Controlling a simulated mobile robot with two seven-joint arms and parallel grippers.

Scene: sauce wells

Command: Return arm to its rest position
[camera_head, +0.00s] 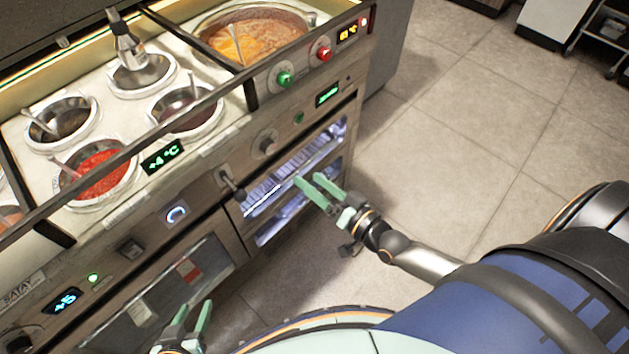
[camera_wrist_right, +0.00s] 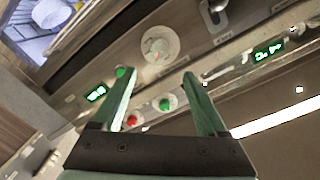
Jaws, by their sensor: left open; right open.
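My right gripper (camera_head: 317,191) has green fingers spread apart in front of the counter's oven-like window, with nothing between them. The right wrist view also shows this gripper (camera_wrist_right: 160,92), open and empty, facing the counter's front panel. My left gripper (camera_head: 190,322) is at the bottom of the head view, low in front of the counter. Its two green fingers stand apart with nothing seen between them. The rest of the left arm is out of view.
The steel counter (camera_head: 205,170) holds several round sauce wells, one with red sauce (camera_head: 103,176), and a large pan (camera_head: 255,38). Its front carries knobs, a handle (camera_head: 231,185), a green button (camera_head: 285,79) and a red button (camera_head: 323,53). The tiled floor (camera_head: 460,130) at right is clear.

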